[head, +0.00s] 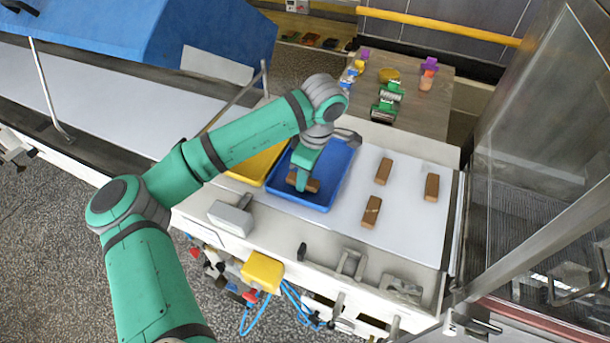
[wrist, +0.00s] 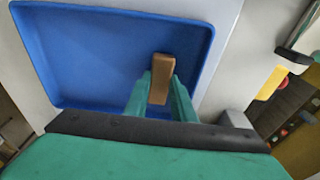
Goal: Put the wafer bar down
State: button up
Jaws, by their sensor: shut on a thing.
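My gripper (head: 303,185) is shut on a brown wafer bar (head: 313,186) inside the outline of the blue tray (head: 330,197). In the wrist view the same bar (wrist: 161,68) stands out between the two green fingers (wrist: 160,95), over the tray's blue floor (wrist: 95,55) near one side wall. I cannot tell whether the bar touches the tray floor. My fingers hide part of the bar. No other bar shows in the blue tray.
Several more bars, such as one bar (head: 383,171), lie on the white surface (head: 405,215) right of the tray. A yellow tray (head: 258,165) adjoins at left. A grey scoop-like block (head: 231,216) sits in front. A glass-sided cabinet (head: 540,150) stands at right.

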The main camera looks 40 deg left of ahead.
aim_at(311, 182)
jog(key=shift+f, duration=0.35)
jog(key=o, duration=0.8)
jog(key=shift+f, duration=0.15)
jog(key=shift+w+d+f, duration=0.1)
jog(key=shift+w, duration=0.05)
jog(key=shift+s, duration=0.2)
jog(key=shift+d, duration=0.1)
jog(key=r, duration=0.4)
jog(key=d+r, duration=0.1)
jog(key=r, duration=0.8)
jog(key=shift+w+d, duration=0.2)
jog(key=shift+w, duration=0.1)
